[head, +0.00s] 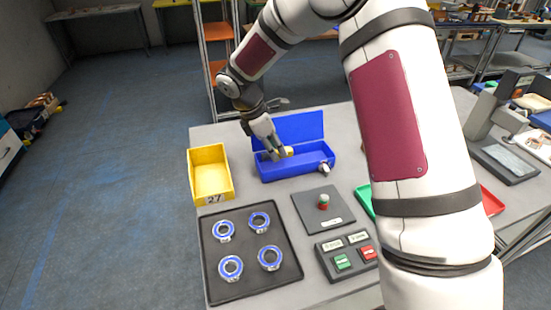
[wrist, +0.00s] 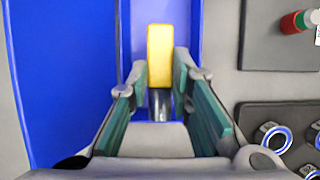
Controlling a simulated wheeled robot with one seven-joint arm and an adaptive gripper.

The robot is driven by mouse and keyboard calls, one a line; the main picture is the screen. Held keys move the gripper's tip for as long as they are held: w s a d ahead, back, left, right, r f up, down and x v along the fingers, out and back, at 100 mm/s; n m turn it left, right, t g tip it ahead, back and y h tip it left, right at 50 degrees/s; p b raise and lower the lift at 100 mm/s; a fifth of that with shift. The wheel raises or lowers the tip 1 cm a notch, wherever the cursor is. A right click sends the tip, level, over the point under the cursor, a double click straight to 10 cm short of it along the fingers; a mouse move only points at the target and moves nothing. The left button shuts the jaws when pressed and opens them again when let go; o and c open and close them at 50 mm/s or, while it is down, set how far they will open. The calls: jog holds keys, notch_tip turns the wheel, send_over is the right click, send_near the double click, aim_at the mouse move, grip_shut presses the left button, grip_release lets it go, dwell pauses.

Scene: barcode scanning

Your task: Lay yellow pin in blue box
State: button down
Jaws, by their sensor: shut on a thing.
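The yellow pin (wrist: 160,55) is between the two fingers of my gripper (wrist: 160,90) in the wrist view. A dark metallic end of it shows nearer the palm. In the head view the yellow pin (head: 286,151) is at the fingertips of my gripper (head: 277,154), over the blue box (head: 300,172). The box's lid stands open at the back. In the wrist view the blue box (wrist: 60,70) spreads beneath and beside the pin. I cannot tell whether the pin touches the box floor. A small whitish piece sits at the box's front right.
A yellow bin (head: 209,180) marked 27 stands left of the box. A black tray (head: 250,245) with several blue-ringed bearings lies in front. A grey plate (head: 312,217) with a red-green piece and a button panel (head: 348,254) are to its right. My arm hides part of the table.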

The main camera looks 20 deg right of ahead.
jog(key=shift+f, duration=1.9)
jog(key=shift+f, duration=0.1)
jog(key=shift+f, duration=0.25)
jog(key=c, duration=1.7)
grip_release()
